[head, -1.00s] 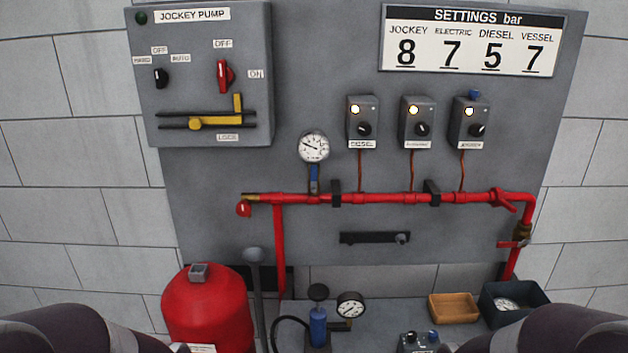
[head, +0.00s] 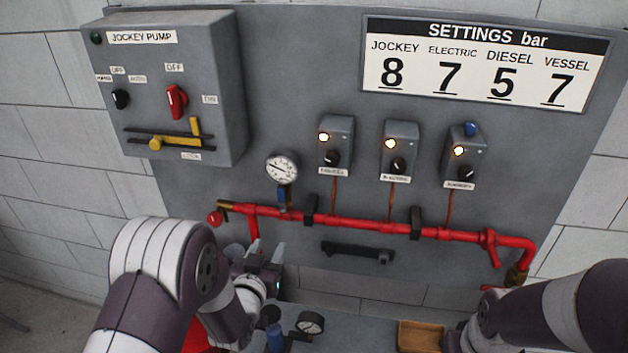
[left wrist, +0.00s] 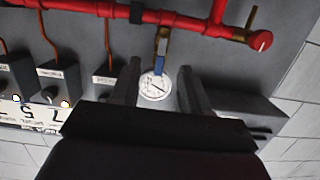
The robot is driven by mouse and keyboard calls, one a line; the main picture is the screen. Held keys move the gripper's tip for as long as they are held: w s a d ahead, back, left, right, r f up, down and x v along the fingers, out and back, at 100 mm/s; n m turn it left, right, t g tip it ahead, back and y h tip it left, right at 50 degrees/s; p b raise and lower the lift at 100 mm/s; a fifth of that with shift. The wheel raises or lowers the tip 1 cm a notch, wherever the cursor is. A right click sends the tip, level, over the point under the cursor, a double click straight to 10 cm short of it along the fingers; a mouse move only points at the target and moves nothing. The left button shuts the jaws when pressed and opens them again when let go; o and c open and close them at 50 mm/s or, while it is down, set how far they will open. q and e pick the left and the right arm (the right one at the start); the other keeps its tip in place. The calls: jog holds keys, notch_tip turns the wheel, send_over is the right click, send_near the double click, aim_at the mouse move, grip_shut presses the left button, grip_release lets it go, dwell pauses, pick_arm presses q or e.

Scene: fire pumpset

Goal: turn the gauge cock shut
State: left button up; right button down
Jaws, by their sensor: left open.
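The gauge cock (head: 283,196) has a blue lever and sits under the round white pressure gauge (head: 282,168), on a short riser from the red pipe (head: 365,225). Its lever lies along the riser. In the left wrist view, which is upside down, the blue lever (left wrist: 160,58) and the gauge (left wrist: 155,87) appear between my finger lines. My left gripper (head: 266,254) is open and empty, below the red pipe and apart from the cock. Its fingers also show in the left wrist view (left wrist: 159,68). My right arm is at lower right; its gripper is out of view.
The jockey pump box (head: 170,85) juts out at upper left. Three small switch boxes (head: 400,148) stand right of the gauge. A black rail (head: 357,253) is below the pipe. A red end cap (head: 215,218) is at the pipe's left. A wooden tray (head: 419,337) is low down.

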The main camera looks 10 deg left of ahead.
aim_at(280, 196)
pick_arm(q)
jog(key=w+r+p, duration=0.1)
jog(key=w, duration=0.3)
jog(key=w+r+t+p, duration=0.1)
jog(key=w+p, duration=0.1)
jog(key=w, duration=0.2)
jog(key=w+r+t+p, duration=0.1)
jog(key=w, duration=0.2)
jog(key=shift+w+d+r, duration=0.1)
jog(key=shift+w+r, duration=0.2)
jog(key=shift+w, duration=0.45)
jog(key=shift+s+a, duration=0.2)
jog(key=shift+a, duration=0.4)
jog(key=shift+w+d, duration=0.1)
jog(key=shift+d, duration=0.05)
jog(key=shift+w+d, duration=0.1)
jog(key=shift+d, duration=0.05)
jog(key=c, duration=0.4)
grip_shut()
jog(key=shift+f, duration=0.1)
pick_arm(e)
jog(key=r, duration=0.3)
jog(key=a+r, duration=0.1)
jog(key=shift+s+a+r, duration=0.1)
jog(key=shift+s+r, duration=0.2)
jog(key=shift+r, duration=0.05)
